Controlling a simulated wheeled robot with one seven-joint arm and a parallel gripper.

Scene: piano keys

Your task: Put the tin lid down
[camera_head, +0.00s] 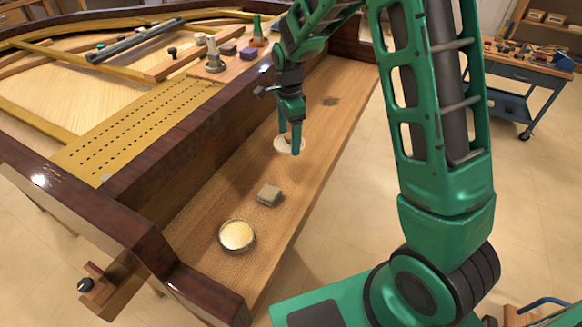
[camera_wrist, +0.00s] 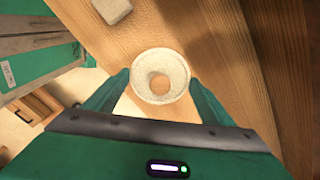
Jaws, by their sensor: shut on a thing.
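The tin lid (camera_head: 283,148) is a small, pale round piece over the right part of the wooden key bed. In the wrist view the lid (camera_wrist: 147,91) shows as a whitish ring with a brownish middle, between my two fingertips. My gripper (camera_head: 291,150) points down and is shut on the lid, one finger on each side; it also shows in the wrist view (camera_wrist: 160,88). I cannot tell whether the lid touches the wood. An open round tin (camera_head: 237,235) with cream-coloured contents stands at the near end of the key bed.
A grey-beige block (camera_head: 269,194) lies between the tin and my gripper. The dark piano rail (camera_head: 185,140) rises on the left. Bare wood (camera_head: 300,195) surrounds the block. A tool cart (camera_head: 525,75) stands far right.

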